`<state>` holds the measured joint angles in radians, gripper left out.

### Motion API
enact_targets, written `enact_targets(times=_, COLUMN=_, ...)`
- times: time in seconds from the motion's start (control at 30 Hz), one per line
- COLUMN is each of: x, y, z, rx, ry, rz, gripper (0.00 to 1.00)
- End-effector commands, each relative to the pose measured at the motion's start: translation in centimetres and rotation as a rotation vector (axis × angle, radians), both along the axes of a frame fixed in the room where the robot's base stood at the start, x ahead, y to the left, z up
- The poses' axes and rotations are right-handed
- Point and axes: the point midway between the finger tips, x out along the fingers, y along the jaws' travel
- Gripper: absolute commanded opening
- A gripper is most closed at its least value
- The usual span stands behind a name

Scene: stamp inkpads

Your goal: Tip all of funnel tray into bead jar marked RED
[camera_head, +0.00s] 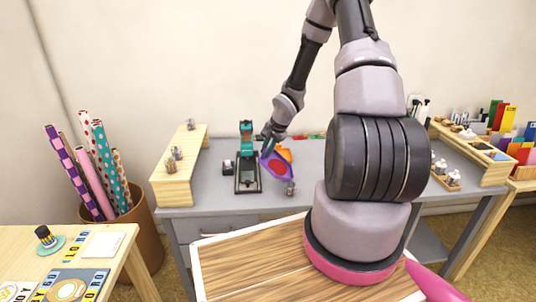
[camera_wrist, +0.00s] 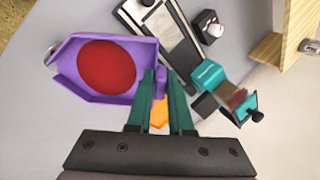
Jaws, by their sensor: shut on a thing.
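The funnel tray (camera_wrist: 66,52) is purple, with a pointed spout at the left in the wrist view and a round red mass, seemingly beads, inside. It also shows in the head view (camera_head: 271,170) above the grey table. My gripper (camera_wrist: 161,82) has teal fingers and is shut on the tray's side at its right end. In the head view my gripper (camera_head: 268,143) is just above the tray. An orange object (camera_head: 286,153) shows behind the tray and between my fingers in the wrist view (camera_wrist: 159,115). I cannot make out a jar marked RED.
A teal press (camera_head: 246,150) stands left of the tray, with a small black item (camera_head: 227,166) beside it. A wooden riser (camera_head: 178,165) holds small grey items at left. A small grey item (camera_head: 291,188) is near the table's front edge. Bare grey table (camera_head: 205,195) lies front left.

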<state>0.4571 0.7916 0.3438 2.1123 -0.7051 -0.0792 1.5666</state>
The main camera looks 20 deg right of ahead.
Motion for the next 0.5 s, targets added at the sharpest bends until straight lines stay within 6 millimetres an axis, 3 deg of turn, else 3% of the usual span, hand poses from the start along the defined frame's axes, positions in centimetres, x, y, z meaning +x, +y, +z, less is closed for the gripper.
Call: enact_targets(times=0.5, x=-0.7, y=-0.42, z=0.61, rx=0.033, ry=-0.061, rz=0.001, gripper=0.0)
